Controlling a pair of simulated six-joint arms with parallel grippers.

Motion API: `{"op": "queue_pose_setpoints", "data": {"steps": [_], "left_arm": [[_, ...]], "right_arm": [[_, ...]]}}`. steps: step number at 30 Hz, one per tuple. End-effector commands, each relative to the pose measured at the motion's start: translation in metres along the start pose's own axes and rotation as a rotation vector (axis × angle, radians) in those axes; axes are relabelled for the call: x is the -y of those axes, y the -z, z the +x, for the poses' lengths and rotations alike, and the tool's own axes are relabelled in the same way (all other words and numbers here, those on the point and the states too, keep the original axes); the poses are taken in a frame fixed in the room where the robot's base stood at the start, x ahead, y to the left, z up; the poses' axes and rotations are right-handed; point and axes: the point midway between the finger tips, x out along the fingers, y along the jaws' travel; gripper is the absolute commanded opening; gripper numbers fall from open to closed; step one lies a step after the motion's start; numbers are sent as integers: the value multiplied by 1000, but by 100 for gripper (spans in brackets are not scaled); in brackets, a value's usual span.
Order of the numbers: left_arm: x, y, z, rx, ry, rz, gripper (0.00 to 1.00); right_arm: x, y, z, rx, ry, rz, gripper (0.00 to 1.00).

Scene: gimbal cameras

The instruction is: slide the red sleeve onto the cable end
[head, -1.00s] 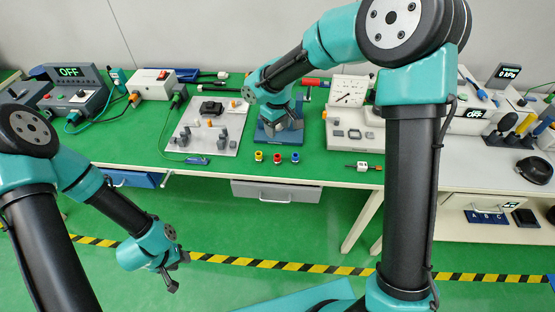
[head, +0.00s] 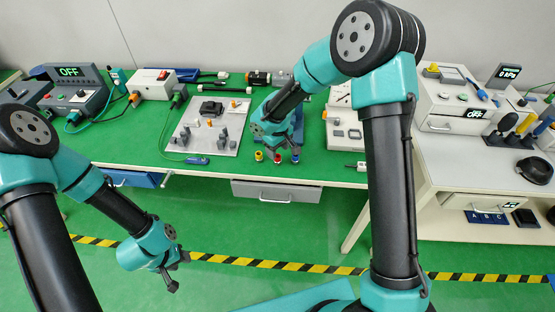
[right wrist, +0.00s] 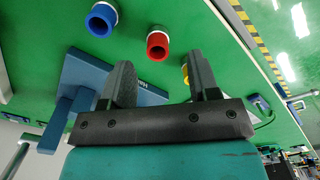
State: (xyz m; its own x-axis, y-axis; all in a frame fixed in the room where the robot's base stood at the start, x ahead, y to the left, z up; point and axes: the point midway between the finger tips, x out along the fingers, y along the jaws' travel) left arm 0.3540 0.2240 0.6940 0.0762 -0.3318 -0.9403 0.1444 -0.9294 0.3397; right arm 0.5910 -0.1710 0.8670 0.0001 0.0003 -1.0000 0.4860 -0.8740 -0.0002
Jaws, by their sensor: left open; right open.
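The red sleeve (head: 277,158) stands on the green mat near the bench's front edge, between a yellow sleeve (head: 258,156) and a blue sleeve (head: 295,158). In the right wrist view the red sleeve (right wrist: 158,44) shows as a short hollow ring beyond the gap between the fingers, apart from them. My right gripper (head: 284,149) is open and empty, close above the red sleeve. Its open fingers also show in the right wrist view (right wrist: 162,75). My left gripper (head: 173,280) is open and empty, well in front of the bench. I cannot tell which part is the cable end.
A blue stand (right wrist: 90,75) is beside the right gripper, partly hidden by the arm in the head view. A grey board (head: 210,143) with fittings lies to the left. A white panel unit (head: 345,134) stands to the right. The mat's front strip is mostly clear.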

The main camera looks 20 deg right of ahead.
Motion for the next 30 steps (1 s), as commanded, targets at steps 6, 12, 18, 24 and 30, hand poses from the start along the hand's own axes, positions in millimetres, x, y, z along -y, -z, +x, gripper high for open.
{"op": "queue_pose_setpoints", "data": {"steps": [6,12,18,24,30], "left_arm": [[0,0,0,0,0,0,43],[0,0,0,0,0,0,43],[0,0,0,0,0,0,43],[0,0,0,0,0,0,43],[0,0,0,0,0,0,43]], "right_arm": [[-2,2,14,3,0,0,55],[-4,4,42,3,1,-1,55],[-3,5,52,1,1,-2,55],[-3,5,52,1,1,-1,55],[-3,5,52,0,1,-1,55]]}}
